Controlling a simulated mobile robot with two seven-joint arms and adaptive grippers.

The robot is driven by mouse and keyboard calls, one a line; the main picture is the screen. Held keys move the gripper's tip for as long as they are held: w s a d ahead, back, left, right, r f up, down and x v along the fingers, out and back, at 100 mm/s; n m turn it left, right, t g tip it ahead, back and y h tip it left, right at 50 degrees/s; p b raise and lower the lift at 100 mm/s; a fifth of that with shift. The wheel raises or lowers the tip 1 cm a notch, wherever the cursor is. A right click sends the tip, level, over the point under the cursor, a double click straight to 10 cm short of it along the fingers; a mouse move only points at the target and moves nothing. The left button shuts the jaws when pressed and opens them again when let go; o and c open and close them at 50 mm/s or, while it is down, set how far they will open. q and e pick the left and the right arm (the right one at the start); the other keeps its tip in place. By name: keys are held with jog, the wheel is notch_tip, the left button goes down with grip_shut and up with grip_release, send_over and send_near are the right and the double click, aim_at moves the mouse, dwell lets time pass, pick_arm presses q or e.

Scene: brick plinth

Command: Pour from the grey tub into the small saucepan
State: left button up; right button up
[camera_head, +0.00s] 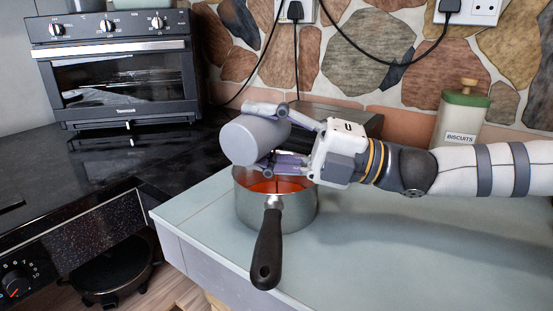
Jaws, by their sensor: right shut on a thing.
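The grey tub (247,139) is held tipped on its side above the small saucepan. My right gripper (270,137) comes in from the right and is shut on the tub, with one finger above it and one below. The small saucepan (277,211) is steel with a black handle (267,248) pointing toward the viewer. It stands upright on the pale counter. Orange-red contents show inside it, partly hidden by the gripper and the tub. The tub's opening cannot be made out clearly. My left gripper is not in view.
A black toaster oven (120,70) stands on the dark worktop (60,160) at the back left. A biscuit tin (461,120) stands at the back right, behind my right arm. The pale counter (420,255) is clear to the right of the saucepan. Black cables hang on the stone wall.

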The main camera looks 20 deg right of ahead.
aim_at(286, 125)
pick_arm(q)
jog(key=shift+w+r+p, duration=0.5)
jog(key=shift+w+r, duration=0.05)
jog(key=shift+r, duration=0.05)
pick_arm(e)
jog(key=shift+w+d+r+m+t, duration=0.2)
jog(key=shift+m+t, duration=0.2)
jog(key=shift+m, duration=0.35)
jog(key=shift+w+d+r+m+t, duration=0.1)
jog(key=shift+r+m+t, duration=0.25)
jog(key=shift+m, duration=0.45)
jog(key=shift+w+d+r+m+t, duration=0.15)
jog(key=shift+m+t, duration=0.3)
jog(key=shift+m, duration=0.3)
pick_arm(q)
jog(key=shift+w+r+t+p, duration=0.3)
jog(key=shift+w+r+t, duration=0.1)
pick_arm(e)
jog(key=shift+w+d+r+m+t, duration=0.1)
jog(key=shift+w+d+m+t, duration=0.1)
jog(key=shift+m+t, duration=0.45)
jog(key=shift+w+d+r+m+t, duration=0.15)
jog(key=shift+m+t, duration=0.15)
jog(key=shift+m, duration=0.8)
jog(key=shift+w+d+r+m+t, duration=0.1)
jog(key=shift+d+m+t, duration=0.1)
jog(key=shift+m+t, duration=0.45)
